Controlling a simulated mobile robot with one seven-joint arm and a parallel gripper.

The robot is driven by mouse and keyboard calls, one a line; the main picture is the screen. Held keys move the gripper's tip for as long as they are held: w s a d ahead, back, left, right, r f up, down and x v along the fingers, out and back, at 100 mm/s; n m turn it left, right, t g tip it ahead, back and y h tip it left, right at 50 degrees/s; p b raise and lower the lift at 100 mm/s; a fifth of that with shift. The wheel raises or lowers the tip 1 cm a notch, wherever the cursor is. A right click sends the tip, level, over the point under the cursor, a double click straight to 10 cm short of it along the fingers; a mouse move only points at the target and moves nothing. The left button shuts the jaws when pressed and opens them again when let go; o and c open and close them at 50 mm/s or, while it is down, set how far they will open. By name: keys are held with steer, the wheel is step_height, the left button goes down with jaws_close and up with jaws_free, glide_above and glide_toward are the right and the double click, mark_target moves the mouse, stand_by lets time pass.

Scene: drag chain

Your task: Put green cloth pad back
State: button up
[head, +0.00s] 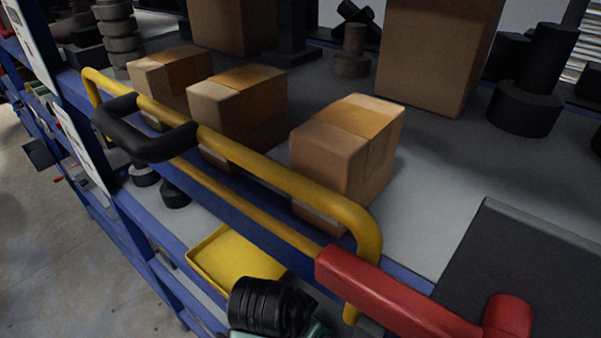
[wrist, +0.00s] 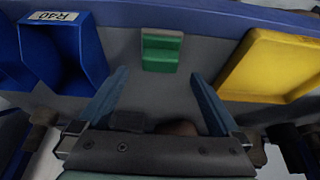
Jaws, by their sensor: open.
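The green cloth pad (wrist: 162,50) shows in the wrist view at the top centre, a small green block-like piece with a darker band across it. It rests on a grey shelf surface (wrist: 205,40). My gripper (wrist: 159,76) is open, its two blue fingers spread wide with nothing between their tips. The pad lies beyond the fingertips, roughly centred between them and apart from them. In the head view the pad cannot be made out; my black wrist is at the bottom centre, over the lower shelf.
A yellow tray (wrist: 270,65) is right of the pad; it also shows in the head view (head: 215,270). A blue bin (wrist: 65,50) labelled R40 is to the left. Above, a yellow rail (head: 285,183) runs before cardboard boxes (head: 345,155). A red-sleeved bar (head: 390,300) is at lower right.

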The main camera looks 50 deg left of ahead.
steer(key=p+v, duration=0.1)
steer(key=v, duration=0.5)
steer(key=shift+r, duration=0.15)
steer(key=shift+s, duration=0.15)
stand_by(0.3)
